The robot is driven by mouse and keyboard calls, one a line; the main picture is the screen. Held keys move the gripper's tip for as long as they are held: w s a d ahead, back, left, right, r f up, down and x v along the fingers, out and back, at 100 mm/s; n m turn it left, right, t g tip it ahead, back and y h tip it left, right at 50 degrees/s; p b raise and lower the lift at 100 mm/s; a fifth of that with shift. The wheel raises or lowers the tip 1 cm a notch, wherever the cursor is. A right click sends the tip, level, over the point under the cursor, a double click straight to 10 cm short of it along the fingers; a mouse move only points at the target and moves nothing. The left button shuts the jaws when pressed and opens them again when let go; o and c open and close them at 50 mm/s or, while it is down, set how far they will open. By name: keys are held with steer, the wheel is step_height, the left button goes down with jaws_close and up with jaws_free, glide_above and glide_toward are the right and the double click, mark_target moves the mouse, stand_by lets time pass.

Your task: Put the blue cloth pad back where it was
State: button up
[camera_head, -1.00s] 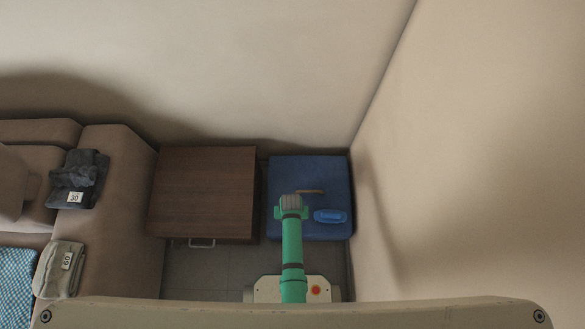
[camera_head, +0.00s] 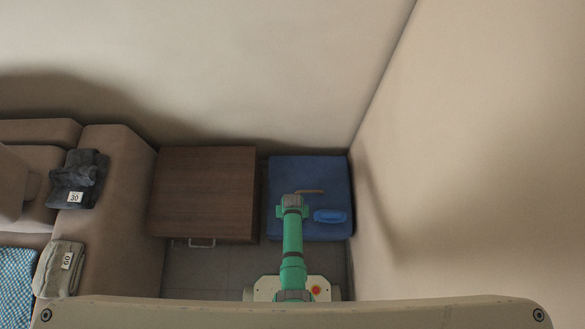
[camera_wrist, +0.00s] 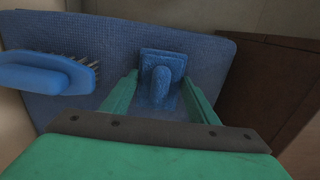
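A small square blue cloth pad (camera_wrist: 174,61) with a raised rounded blue lump shows in the wrist view, in front of my gripper. My gripper (camera_wrist: 160,84) has its two green fingers apart, one on each side of the pad's near part; a gap shows beside the lump. I cannot tell whether the pad rests on the blue surface below. In the head view my gripper (camera_head: 291,208) is over the left part of a blue cushioned seat (camera_head: 335,175), and the pad is hidden there.
A blue brush (camera_head: 330,216) lies on the seat, right of my gripper; its bristles show in the wrist view (camera_wrist: 45,75). A thin brown piece (camera_head: 312,192) lies beside my gripper. A brown wooden cabinet (camera_head: 205,190) stands left, walls behind and right. A sofa (camera_head: 120,200) holds folded cloths.

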steer(key=o, duration=0.4)
steer(key=shift+r, duration=0.1)
steer(key=s+r+t, duration=0.4)
steer(key=r+t, duration=0.1)
steer(key=r, duration=1.2)
steer(key=s+r+t, duration=0.5)
steer(key=r, duration=1.3)
steer(key=s+r+t, duration=0.5)
steer(key=r, duration=1.3)
steer(key=shift+s, duration=0.15)
